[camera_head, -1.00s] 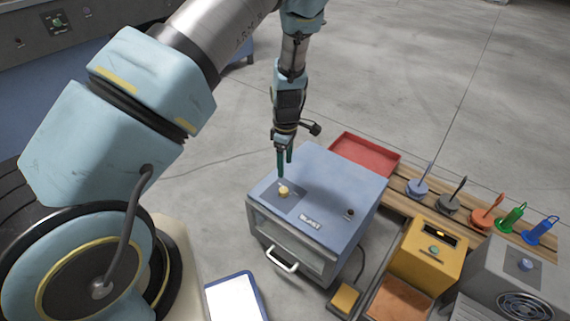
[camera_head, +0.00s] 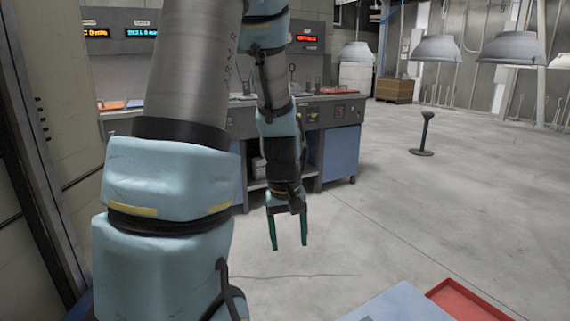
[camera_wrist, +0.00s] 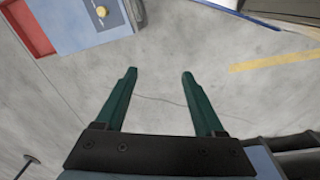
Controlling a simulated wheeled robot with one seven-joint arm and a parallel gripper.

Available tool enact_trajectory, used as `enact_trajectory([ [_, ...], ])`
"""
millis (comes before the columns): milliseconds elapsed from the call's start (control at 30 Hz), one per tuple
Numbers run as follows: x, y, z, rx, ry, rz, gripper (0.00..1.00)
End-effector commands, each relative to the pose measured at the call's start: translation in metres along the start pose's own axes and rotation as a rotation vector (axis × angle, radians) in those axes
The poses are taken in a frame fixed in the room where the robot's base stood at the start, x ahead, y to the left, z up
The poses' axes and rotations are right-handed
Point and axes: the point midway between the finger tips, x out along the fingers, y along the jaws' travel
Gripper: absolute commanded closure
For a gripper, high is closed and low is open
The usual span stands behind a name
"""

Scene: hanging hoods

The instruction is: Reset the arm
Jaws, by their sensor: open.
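My gripper (camera_head: 288,246) hangs fingers-down in the middle of the head view, above bare floor. Its two green fingers are apart with nothing between them. They also show open and empty in the wrist view (camera_wrist: 157,75). My arm rises in front of the back workbench.
A red tray (camera_head: 470,302) lies beside the blue box. A grey workbench (camera_head: 335,112) with lit displays stands behind my arm. Several grey hoods (camera_head: 437,48) hang at the right. A dark post stand (camera_head: 424,135) stands on the floor. The floor at centre right is clear.

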Motion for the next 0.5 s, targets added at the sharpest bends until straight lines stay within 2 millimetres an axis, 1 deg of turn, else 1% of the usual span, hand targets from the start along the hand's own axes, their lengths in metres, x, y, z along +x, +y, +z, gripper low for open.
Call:
enact_trajectory([
  [33,-0.012,-0.015,0.004,0.036,0.018,0.0,0.29],
  [100,-0.023,-0.033,0.01,0.092,0.037,-0.007,0.29],
  [333,-0.05,-0.08,0.033,0.255,0.093,-0.048,0.29],
  [367,-0.056,-0.084,0.035,0.271,0.097,-0.053,0.29],
  [400,-0.069,-0.079,0.033,0.27,0.092,-0.051,0.29],
  [500,-0.087,-0.077,0.032,0.269,0.091,-0.051,0.29],
])
